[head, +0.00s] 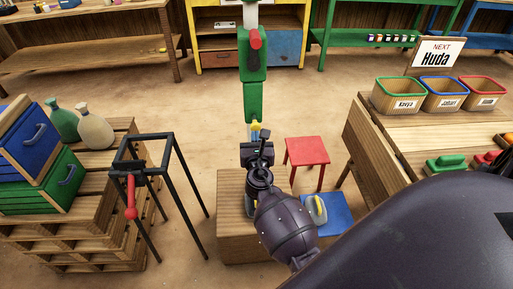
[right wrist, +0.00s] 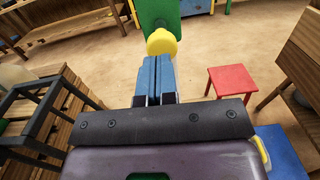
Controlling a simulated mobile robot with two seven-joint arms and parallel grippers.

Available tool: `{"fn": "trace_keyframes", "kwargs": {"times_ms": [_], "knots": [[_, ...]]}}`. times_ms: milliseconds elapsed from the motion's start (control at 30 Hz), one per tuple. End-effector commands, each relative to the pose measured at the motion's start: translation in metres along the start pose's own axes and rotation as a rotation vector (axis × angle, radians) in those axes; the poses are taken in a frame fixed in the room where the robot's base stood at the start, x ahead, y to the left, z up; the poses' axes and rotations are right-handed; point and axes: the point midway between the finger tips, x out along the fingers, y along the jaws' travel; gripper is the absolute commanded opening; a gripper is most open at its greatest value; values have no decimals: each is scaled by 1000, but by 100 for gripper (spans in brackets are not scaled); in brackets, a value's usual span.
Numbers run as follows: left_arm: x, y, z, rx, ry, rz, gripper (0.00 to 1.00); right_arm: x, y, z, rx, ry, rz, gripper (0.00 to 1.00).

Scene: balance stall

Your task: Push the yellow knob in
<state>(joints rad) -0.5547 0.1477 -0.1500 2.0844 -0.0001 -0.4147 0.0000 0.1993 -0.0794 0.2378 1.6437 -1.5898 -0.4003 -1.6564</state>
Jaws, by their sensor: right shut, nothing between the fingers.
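The yellow knob (right wrist: 161,42) is a round knob on the lower part of the green panel (head: 253,98), which hangs on a pale post. In the head view the knob (head: 256,127) shows just beyond my right gripper (head: 256,140). In the right wrist view my right gripper (right wrist: 153,62) is shut and empty, its blue fingertips just below the knob in the picture. I cannot tell whether the fingertips touch the knob. My left gripper is not in view.
A wooden box (head: 230,215) stands under my right arm, with a red stool (head: 306,150) to its right. A black frame stand (head: 170,138) is on the left. A wooden counter (head: 405,130) with bins is on the right. Floor around the post is open.

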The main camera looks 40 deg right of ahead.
Motion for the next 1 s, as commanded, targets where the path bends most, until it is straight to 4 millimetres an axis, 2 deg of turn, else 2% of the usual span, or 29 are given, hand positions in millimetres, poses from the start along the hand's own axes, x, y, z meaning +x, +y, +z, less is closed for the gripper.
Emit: {"fn": "trace_keyframes", "kwargs": {"times_ms": [200, 633, 900, 1000], "knots": [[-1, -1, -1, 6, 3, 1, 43, 14, 0, 0, -1, 0, 0, 0], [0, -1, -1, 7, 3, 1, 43, 17, 0, 0, -2, 0, 0, 0], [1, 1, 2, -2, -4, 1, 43, 49, 1, -2, -3, -1, 0, 0], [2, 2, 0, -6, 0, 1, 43, 54, 1, -1, -2, -1, -1, 0]]}}
